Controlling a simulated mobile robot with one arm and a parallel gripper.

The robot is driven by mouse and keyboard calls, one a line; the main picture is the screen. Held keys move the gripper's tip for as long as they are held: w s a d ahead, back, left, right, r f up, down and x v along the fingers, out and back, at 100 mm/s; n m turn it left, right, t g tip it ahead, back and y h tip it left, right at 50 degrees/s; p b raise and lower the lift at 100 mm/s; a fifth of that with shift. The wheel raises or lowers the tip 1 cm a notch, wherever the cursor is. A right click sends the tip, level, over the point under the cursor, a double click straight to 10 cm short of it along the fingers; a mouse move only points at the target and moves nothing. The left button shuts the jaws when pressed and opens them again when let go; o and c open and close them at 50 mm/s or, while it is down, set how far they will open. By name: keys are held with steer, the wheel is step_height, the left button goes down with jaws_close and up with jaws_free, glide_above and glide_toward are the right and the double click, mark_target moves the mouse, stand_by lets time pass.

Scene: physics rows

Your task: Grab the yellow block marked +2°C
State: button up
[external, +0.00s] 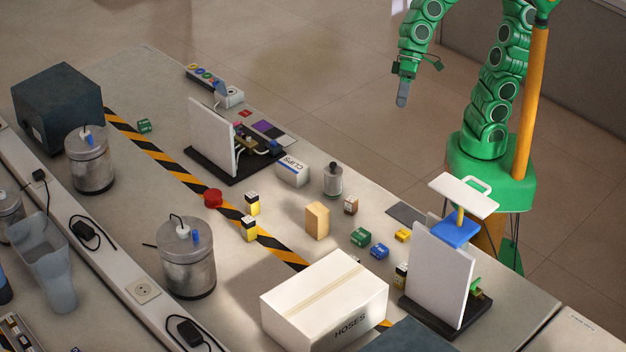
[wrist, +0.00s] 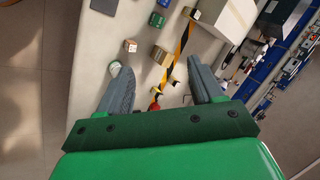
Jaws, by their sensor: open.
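A small yellow block (external: 402,235) lies on the table in the external view, near the dark flat pad and left of the right-hand white panel; its marking is too small to read. Two yellow blocks with dark and white parts, one (external: 252,203) and another (external: 249,228), stand by the striped tape. A similar block (external: 400,275) is partly hidden beside the HOSES box. I cannot tell which block bears +2°C. My gripper (external: 420,80) is open and empty, held up beyond the table's far edge. In the wrist view my gripper (wrist: 155,72) has its fingers spread, well apart from the blocks.
A tan block (external: 317,221), green block (external: 361,237), blue block (external: 379,251) and metal canister (external: 333,181) stand nearby. The white HOSES box (external: 325,298) and upright panels (external: 440,273) and (external: 212,136) are tall obstacles. Bare table lies around the tan block.

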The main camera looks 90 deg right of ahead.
steer(key=w+a+r+m+t+y, duration=0.1)
steer(key=w+a+r+m+y, duration=0.15)
steer(key=a, duration=0.55)
steer(key=w+a+r+m+t+y, duration=0.1)
steer(key=w+a+r+m+y, duration=0.2)
steer(key=a, duration=0.5)
steer(key=m+t+h, duration=0.3)
steer(key=m+t, duration=0.3)
steer(key=m, duration=1.5)
glide_above(357, 259)
steer(key=d, duration=0.1)
step_height(357, 259, down, 10)
steer(key=f, duration=2.6)
steer(key=shift+s+d+f, duration=0.15)
steer(key=shift+s+d, duration=0.05)
steer(key=shift+s, duration=0.2)
steer(key=shift+w+a+f+y, duration=0.1)
steer(key=shift+f+y, duration=0.1)
steer(key=shift+y, duration=0.05)
steer(key=shift+x, duration=2.4)
steer(key=shift+c, duration=0.3)
